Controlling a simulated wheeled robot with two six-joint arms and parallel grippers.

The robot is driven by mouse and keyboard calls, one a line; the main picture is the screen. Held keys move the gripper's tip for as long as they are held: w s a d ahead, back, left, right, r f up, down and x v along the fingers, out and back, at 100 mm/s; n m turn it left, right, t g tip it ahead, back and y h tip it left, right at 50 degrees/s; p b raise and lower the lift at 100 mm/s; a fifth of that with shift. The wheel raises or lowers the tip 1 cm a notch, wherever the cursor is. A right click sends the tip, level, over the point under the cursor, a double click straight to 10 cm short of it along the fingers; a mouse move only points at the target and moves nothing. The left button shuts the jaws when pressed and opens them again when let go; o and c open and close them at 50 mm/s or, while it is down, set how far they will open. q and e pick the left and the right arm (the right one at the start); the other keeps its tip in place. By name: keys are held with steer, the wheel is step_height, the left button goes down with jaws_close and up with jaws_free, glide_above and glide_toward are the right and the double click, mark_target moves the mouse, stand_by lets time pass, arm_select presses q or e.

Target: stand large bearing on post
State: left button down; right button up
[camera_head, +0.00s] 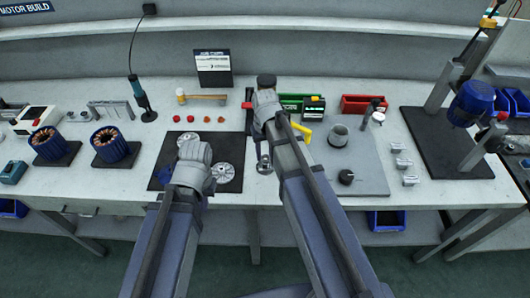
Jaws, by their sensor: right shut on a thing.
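My right gripper (265,98) is at the end of the arm reaching over the back middle of the bench. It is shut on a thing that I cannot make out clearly. A dark, short round piece (266,81) shows at the arm's far end; I cannot tell whether it is the large bearing. A grey, tapered round part (338,135) stands on the grey plate (372,165). I cannot single out the post.
Two copper-wound stators (110,145) stand at left. A hammer (200,97) and red caps (190,118) lie behind the mat. Green (297,102) and red bins (362,104) stand at the back. A press with a blue motor (470,103) is at right. A black knob (346,177) sits on the plate.

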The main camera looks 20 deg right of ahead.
steer(key=shift+f+b, duration=0.65)
steer(key=shift+f, duration=0.05)
stand_by(0.6)
steer(key=o, duration=1.2)
steer(key=shift+o, duration=0.2)
steer(key=shift+o, duration=0.9)
steer(key=shift+r, duration=0.15)
step_height(320, 180, up, 6)
steer(key=p, duration=0.6)
